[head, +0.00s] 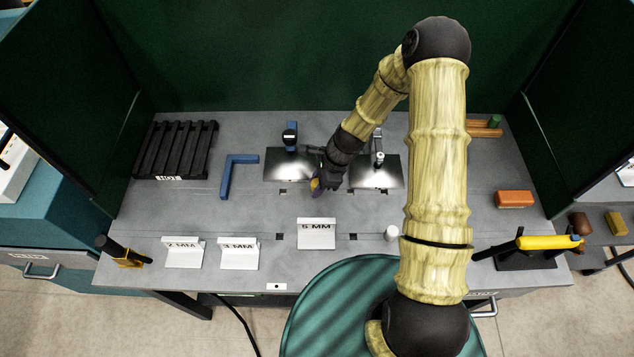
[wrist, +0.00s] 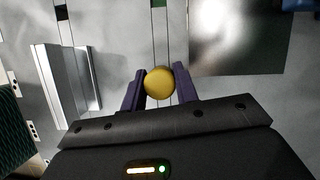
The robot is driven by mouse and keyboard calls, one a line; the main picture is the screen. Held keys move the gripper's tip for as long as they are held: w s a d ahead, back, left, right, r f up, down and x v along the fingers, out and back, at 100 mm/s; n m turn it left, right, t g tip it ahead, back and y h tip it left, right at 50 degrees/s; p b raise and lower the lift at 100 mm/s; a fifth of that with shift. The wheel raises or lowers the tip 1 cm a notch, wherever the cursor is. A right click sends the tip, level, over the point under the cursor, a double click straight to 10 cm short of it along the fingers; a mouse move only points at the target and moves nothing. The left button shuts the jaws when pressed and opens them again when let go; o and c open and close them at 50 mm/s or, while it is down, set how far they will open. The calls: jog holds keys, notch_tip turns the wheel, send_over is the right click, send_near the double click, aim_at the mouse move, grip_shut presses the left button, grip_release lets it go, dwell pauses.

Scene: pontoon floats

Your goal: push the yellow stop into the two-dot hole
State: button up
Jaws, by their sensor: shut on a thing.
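My gripper (head: 322,187) is over the middle of the grey bench in the head view. It is shut on the yellow stop (wrist: 160,82), whose round yellow end shows between the two purple fingers in the wrist view. In the head view only a small yellow part of the stop (head: 315,185) shows beside the fingers. The bench has several small dark square holes; one dark hole (head: 353,237) lies right of the 5 MM sign and another (head: 279,237) left of it.
Two shiny metal plates (head: 376,173) lie behind and beside my gripper. White signs, including the 5 MM sign (head: 317,233), stand along the front. A white cylinder (head: 391,233) stands right of it. A blue angle piece (head: 236,172) and black rack (head: 175,149) are left.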

jog(key=shift+f+b, duration=0.35)
jog(key=shift+f, duration=0.2)
jog(key=o, duration=1.1)
jog(key=shift+c, duration=0.2)
jog(key=b+v, duration=0.2)
jog(key=v, duration=1.5)
jog(key=shift+r, duration=0.25)
jog(key=s+d+r+n+t+h, duration=0.1)
jog(key=s+d+r+n+h, duration=0.1)
jog(key=s+n, duration=0.4)
jog(key=s+d+r+n+t+h, duration=0.2)
jog(key=s+d+r+n, duration=0.2)
jog(key=s+n, duration=0.3)
jog(key=r+n, duration=0.1)
jog(key=n, duration=0.2)
jog(key=shift+d+n+h, duration=0.3)
jog(key=shift+d+n, duration=0.1)
